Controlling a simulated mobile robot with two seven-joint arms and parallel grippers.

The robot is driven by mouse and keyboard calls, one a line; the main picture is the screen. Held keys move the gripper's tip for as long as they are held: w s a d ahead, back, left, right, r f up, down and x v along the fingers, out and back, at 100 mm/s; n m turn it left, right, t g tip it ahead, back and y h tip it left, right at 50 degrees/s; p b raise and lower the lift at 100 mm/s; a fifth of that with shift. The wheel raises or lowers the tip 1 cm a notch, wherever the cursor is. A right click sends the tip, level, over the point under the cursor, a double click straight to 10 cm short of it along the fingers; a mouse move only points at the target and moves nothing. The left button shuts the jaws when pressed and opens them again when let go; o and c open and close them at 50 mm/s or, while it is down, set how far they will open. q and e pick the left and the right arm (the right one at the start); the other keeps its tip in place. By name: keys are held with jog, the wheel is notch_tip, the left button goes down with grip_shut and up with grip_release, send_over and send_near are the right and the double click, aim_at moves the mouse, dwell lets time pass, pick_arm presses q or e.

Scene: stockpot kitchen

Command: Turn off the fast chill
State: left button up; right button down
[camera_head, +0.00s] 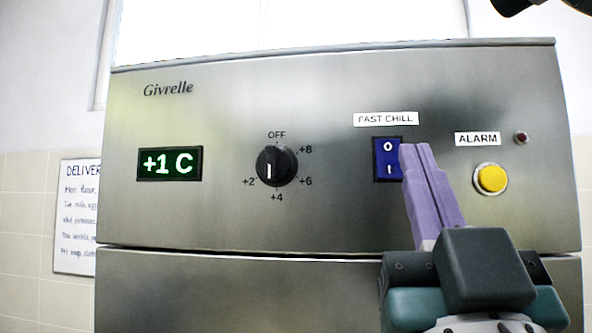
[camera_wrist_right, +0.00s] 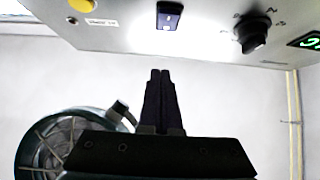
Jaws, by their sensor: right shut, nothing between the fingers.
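The fast chill switch (camera_head: 384,160) is a blue rocker marked 0 at the top and I at the bottom, under a "FAST CHILL" label (camera_head: 386,119) on the steel panel. It also shows in the right wrist view (camera_wrist_right: 169,15). My right gripper (camera_head: 415,148) is shut and empty, its purple fingertips at the rocker's right edge in the head view, covering part of it. In the right wrist view the fingertips (camera_wrist_right: 160,72) point toward the panel below the switch; I cannot tell whether they touch it. My left gripper is not in view.
The panel also carries a display (camera_head: 170,163) reading +1 C, a black dial (camera_head: 276,166), a yellow alarm button (camera_head: 490,179) and a small dark red lamp (camera_head: 521,138). A delivery notice (camera_head: 77,215) hangs on the tiled wall at left.

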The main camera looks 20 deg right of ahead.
jog(key=b+v, duration=0.1)
jog(key=v, duration=0.3)
jog(key=b+v, duration=0.1)
jog(key=v, duration=0.1)
jog(key=shift+s+a+r+b, duration=0.2)
jog(key=shift+s+r+b, duration=0.05)
jog(key=shift+r+b, duration=0.1)
